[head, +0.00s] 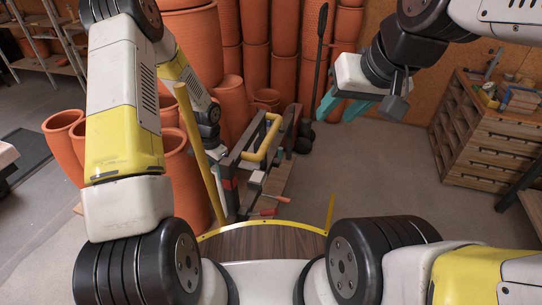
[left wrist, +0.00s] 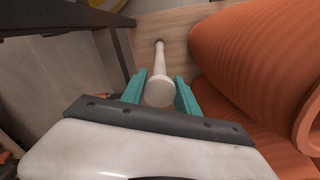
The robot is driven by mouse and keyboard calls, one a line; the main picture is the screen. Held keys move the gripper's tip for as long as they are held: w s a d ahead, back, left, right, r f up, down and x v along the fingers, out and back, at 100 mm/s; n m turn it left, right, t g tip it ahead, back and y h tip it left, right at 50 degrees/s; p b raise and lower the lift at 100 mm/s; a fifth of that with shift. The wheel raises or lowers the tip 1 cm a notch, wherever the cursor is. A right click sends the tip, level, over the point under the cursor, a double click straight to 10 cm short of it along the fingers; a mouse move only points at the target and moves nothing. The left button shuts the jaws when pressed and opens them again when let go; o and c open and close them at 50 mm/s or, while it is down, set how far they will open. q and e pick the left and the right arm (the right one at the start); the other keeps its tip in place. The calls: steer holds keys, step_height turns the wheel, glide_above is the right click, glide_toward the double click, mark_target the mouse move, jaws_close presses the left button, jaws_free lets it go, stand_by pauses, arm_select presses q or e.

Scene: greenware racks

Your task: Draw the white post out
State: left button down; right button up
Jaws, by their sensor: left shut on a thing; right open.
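The white post (left wrist: 160,62) shows in the left wrist view, with a wide round near end and a thin shaft running away to a dark spot on the wooden board. My left gripper (left wrist: 162,88) has its teal fingers on both sides of the wide end and is shut on it. In the head view my left arm reaches down at the left, and its fingers and the post cannot be made out clearly there. My right gripper (head: 340,108) is open and empty, raised at the upper right.
Large terracotta pots (left wrist: 255,65) stand close to the right of the post, and more pots (head: 205,60) stack behind. A dark-framed cart with a yellow handle (head: 266,140) stands at the centre. A wooden drawer cabinet (head: 485,140) is at the right. The floor (head: 375,175) between is clear.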

arm_select(q)
steer(key=shift+r, duration=2.7)
steer(key=shift+s, duration=0.1)
